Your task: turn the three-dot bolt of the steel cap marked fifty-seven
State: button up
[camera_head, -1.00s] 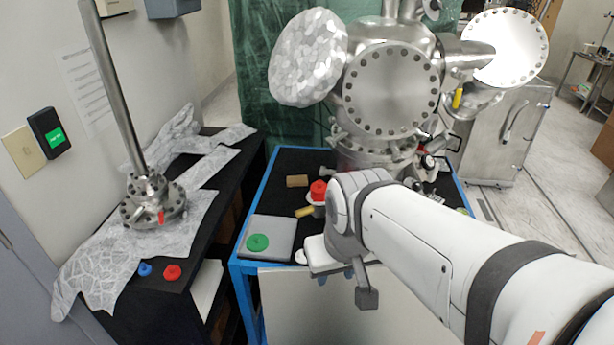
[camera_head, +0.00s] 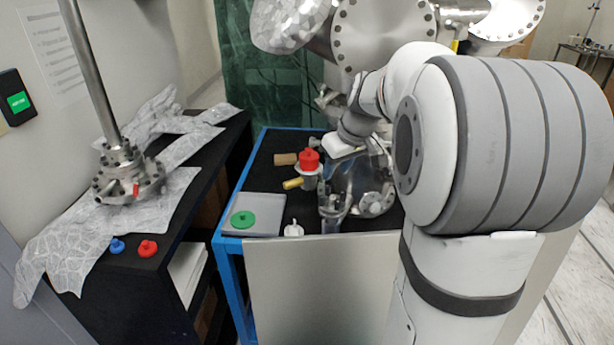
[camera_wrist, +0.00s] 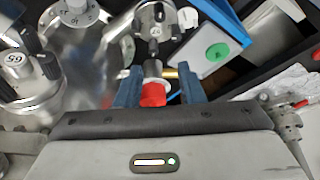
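My gripper (camera_wrist: 160,90) shows in the wrist view as two blue-grey fingers standing apart. A red knob (camera_wrist: 153,94) appears between them, and I cannot tell if they touch it. A steel cap with dark posts and a number tag (camera_wrist: 18,66) is at the left of the wrist view; the tag looks like 65, but is tilted. Another steel part with a round marked top (camera_wrist: 76,10) is at the top left, and a steel fitting with dark posts (camera_wrist: 157,22) is at top centre. I cannot make out a fifty-seven or a three-dot bolt. In the head view my fingers are hidden.
A blue-framed bench (camera_head: 224,262) holds a red-topped part (camera_head: 308,160), a grey tray (camera_head: 262,206) with a green disc (camera_head: 243,219) and shiny steel parts (camera_head: 375,200). A large steel chamber (camera_head: 383,30) stands behind. A black shelf (camera_head: 190,240) is at left.

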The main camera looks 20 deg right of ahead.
aim_at(329, 188)
jog(key=x, duration=0.5)
jog(key=d+x, duration=0.1)
jog(key=x, duration=0.2)
jog(key=shift+w+a+f, duration=0.1)
jog(key=shift+w+f, duration=0.05)
jog(key=shift+w, duration=0.2)
jog(key=shift+c, duration=0.3)
grip_shut()
